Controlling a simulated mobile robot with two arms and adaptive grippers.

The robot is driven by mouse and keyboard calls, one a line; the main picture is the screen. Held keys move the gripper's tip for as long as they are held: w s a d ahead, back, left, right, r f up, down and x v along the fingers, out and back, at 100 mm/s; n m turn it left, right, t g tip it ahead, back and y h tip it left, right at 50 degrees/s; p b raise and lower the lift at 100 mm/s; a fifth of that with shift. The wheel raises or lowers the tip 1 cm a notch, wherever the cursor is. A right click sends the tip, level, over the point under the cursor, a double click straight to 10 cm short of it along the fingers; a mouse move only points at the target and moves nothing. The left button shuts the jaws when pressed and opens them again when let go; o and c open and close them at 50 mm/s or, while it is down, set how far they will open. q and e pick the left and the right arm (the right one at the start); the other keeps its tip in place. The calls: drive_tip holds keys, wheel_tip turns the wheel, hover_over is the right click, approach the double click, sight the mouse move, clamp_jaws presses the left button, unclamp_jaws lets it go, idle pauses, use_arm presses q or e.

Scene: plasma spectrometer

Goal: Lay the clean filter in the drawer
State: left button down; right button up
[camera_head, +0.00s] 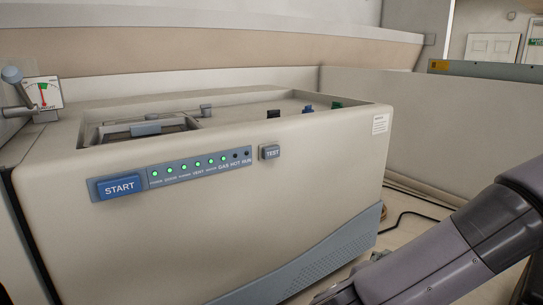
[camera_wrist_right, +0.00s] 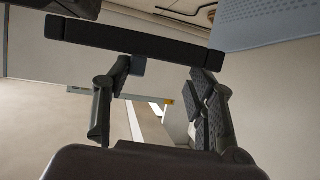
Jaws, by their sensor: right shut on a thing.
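My right gripper (camera_wrist_right: 160,82) shows in the right wrist view, its two dark fingers spread around a long dark bar-shaped thing (camera_wrist_right: 130,38) at their tips. The bar runs crosswise and looks edge-on. I cannot tell from this side whether it is the clean filter. In the head view my right arm comes in from the lower right beside the spectrometer (camera_head: 210,235), and its gripper end is cut off or hidden at the bottom edge. I cannot make out a drawer in either view. My left gripper is not in view.
The spectrometer front has a blue START button (camera_head: 119,187), a TEST button (camera_head: 270,152) and several green lights. A blue-grey vented panel (camera_head: 325,255) is at its lower right. A dial gauge (camera_head: 43,93) stands at left. A black cable (camera_head: 405,215) lies at the right.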

drive_tip(key=s+a+f+n+t+y, duration=0.1)
drive_tip(key=s+a+n+t+y, duration=0.15)
drive_tip(key=a, duration=0.45)
drive_tip(key=s+a+f+n+t+y, duration=0.1)
drive_tip(key=a+f+n+y, duration=0.15)
drive_tip(key=a, duration=0.55)
drive_tip(key=s+d+f+m+g+h, duration=0.2)
drive_tip(key=d+f+m+g+h, duration=0.2)
drive_tip(key=d+f, duration=0.5)
drive_tip(key=d+m+h, duration=0.2)
drive_tip(key=shift+s+d+f, duration=0.15)
drive_tip(key=shift+s+d, duration=0.1)
drive_tip(key=shift+d, duration=0.15)
drive_tip(key=shift+g, duration=0.25)
